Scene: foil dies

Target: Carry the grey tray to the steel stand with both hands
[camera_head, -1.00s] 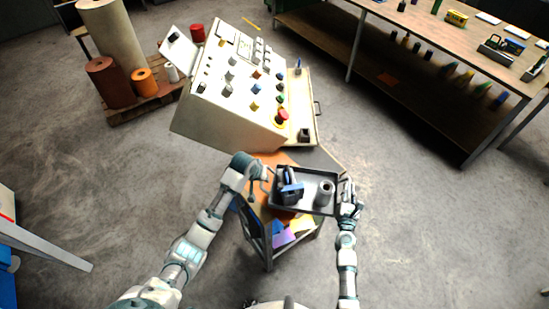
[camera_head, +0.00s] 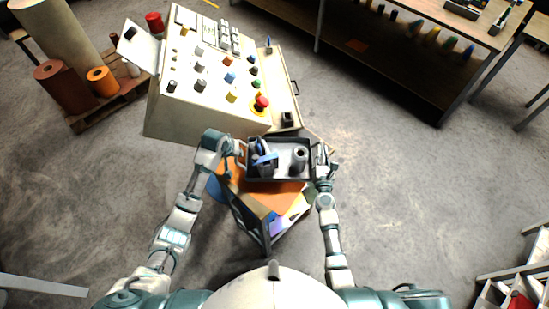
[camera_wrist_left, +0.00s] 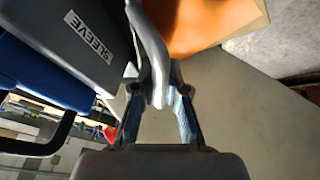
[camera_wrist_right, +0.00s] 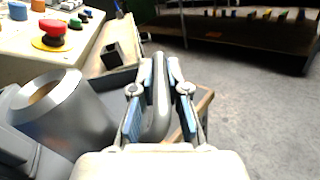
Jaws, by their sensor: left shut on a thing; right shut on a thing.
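The grey tray (camera_head: 283,178) is held level between my two grippers, above a small stand with an orange top (camera_head: 285,197). On the tray are a dark, blue-handled object (camera_head: 262,160) at left and a grey metal sleeve (camera_head: 299,159) at right. My left gripper (camera_wrist_left: 158,105) is shut on the tray's left handle, with a "SLEEVE" label beside it in the left wrist view. My right gripper (camera_wrist_right: 158,95) is shut on the right handle; the sleeve also shows in the right wrist view (camera_wrist_right: 65,110). I cannot tell whether the tray touches anything below.
A cream control console (camera_head: 200,110) with coloured knobs and a red button stands just beyond the tray. A pallet with rolls (camera_head: 100,105) is at the back left. A workbench (camera_head: 420,20) stands at the back right. Grey floor at right is open.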

